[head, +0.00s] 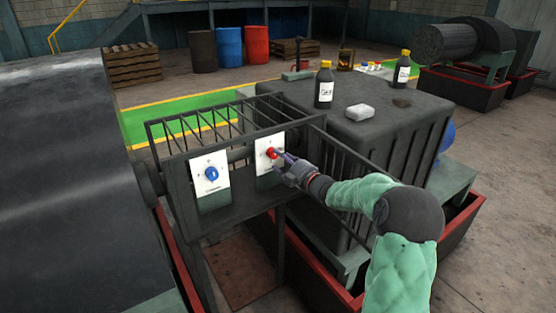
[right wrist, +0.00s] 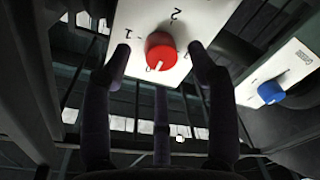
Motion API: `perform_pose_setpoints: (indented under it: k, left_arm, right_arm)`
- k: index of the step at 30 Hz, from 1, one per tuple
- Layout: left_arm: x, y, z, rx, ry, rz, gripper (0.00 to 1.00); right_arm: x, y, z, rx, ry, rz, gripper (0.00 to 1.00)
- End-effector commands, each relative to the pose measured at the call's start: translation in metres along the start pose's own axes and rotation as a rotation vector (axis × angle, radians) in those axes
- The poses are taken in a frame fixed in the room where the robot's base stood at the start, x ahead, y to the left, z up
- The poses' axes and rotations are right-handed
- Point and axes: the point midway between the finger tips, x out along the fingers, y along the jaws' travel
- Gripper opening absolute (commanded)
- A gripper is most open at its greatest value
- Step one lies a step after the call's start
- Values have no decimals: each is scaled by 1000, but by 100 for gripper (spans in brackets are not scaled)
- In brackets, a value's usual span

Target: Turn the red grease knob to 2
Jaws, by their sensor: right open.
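The red grease knob (head: 271,153) sits on a white plate (head: 268,165) on the machine frame. In the right wrist view the red knob (right wrist: 160,50) has a white pointer mark facing the lower edge of the plate, away from the printed 2 at the top. A 1 is printed at its left. My right gripper (head: 285,168) is just in front of the knob. In the right wrist view its fingers (right wrist: 160,57) are open, with tips on either side of the knob and gaps between; I cannot tell any contact. My left gripper is not in view.
A blue knob (head: 212,173) on its own white plate is left of the red one; it also shows in the wrist view (right wrist: 271,91). Dark bars surround the plates. Bottles (head: 324,86) and a pale block (head: 360,112) stand on the grey housing (head: 350,145).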

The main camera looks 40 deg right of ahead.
Motion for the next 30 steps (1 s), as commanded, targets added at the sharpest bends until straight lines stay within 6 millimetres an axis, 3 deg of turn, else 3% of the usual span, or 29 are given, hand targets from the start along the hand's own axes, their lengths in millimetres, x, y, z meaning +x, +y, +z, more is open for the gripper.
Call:
perform_pose_setpoints:
  k: [6,17,23,30]
  left_arm:
    - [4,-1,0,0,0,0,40]
    - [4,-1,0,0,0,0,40]
    - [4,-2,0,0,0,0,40]
    - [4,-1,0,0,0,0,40]
  right_arm:
    - [21,0,0,0,1,0,59]
    - [25,0,0,1,-1,1,59]
    - [25,0,0,1,-1,0,3]
    - [24,0,1,5,-2,0,3]
